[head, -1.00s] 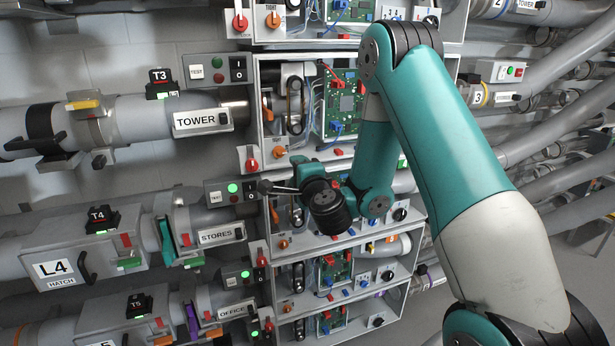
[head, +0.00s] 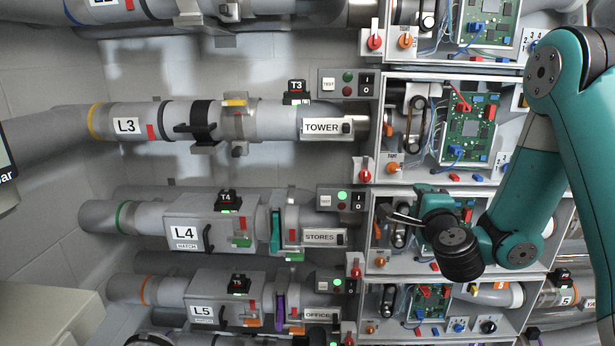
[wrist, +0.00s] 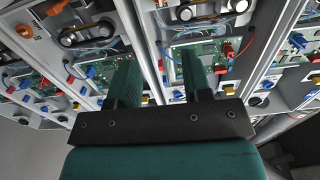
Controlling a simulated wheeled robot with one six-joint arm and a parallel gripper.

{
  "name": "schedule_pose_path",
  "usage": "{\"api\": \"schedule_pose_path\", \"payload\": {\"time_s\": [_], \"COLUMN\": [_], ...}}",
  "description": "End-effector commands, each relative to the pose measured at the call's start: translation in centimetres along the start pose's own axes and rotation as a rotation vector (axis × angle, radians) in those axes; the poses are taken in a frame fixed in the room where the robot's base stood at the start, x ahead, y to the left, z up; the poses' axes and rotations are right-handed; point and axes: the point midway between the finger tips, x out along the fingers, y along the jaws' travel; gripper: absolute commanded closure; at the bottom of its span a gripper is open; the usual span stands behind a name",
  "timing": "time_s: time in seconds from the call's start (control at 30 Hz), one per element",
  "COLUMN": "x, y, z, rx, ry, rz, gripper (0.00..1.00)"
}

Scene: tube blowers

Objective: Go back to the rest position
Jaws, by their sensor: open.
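My arm (head: 545,180), teal with dark joints, reaches in from the right side of the head view. My gripper (head: 408,208) is in front of the open cabinet bay in the STORES row. In the wrist view, the two green fingers of my gripper (wrist: 158,75) stand apart with nothing between them. Circuit boards (wrist: 195,62) show behind and between the fingers, and the gap to them cannot be told. Part of the STORES bay is hidden behind my wrist and gripper.
Cabinet bays (head: 372,130) with switches and wires stand close around my arm. Tubes labelled L3 (head: 127,125), L4 (head: 184,233) and L5 (head: 204,311) run along the wall to the left. A beige surface (head: 40,310) is at the lower left.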

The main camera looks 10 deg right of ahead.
Motion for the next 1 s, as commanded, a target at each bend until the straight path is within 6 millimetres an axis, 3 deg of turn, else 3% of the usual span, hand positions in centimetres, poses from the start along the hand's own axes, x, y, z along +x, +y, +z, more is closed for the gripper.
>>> {"api": "schedule_pose_path", "payload": {"time_s": [0.07, 0.13, 0.27, 0.4, 0.5, 0.63, 0.8, 1.0], "x": [-0.1, -0.4, -2.9, -9.0, -14.3, -21.4, -28.8, -33.2], "y": [-0.4, -1.1, -3.0, -3.9, -3.6, -3.0, -2.3, -2.4], "z": [1.0, 3.2, 10.2, 17.4, 20.2, 21.0, 18.1, 14.4], "rx": [-0.016, -0.056, -0.222, -0.494, -0.703, -0.983, -1.299, -1.492], "ry": [-0.037, -0.127, -0.432, -0.827, -1.083, -1.380, -1.677, -1.857], "rz": [0.000, 0.004, 0.019, 0.048, 0.076, 0.125, 0.220, 0.321], "gripper": [0.55, 0.55, 0.55, 0.55, 0.55, 0.55, 0.55, 0.55]}}
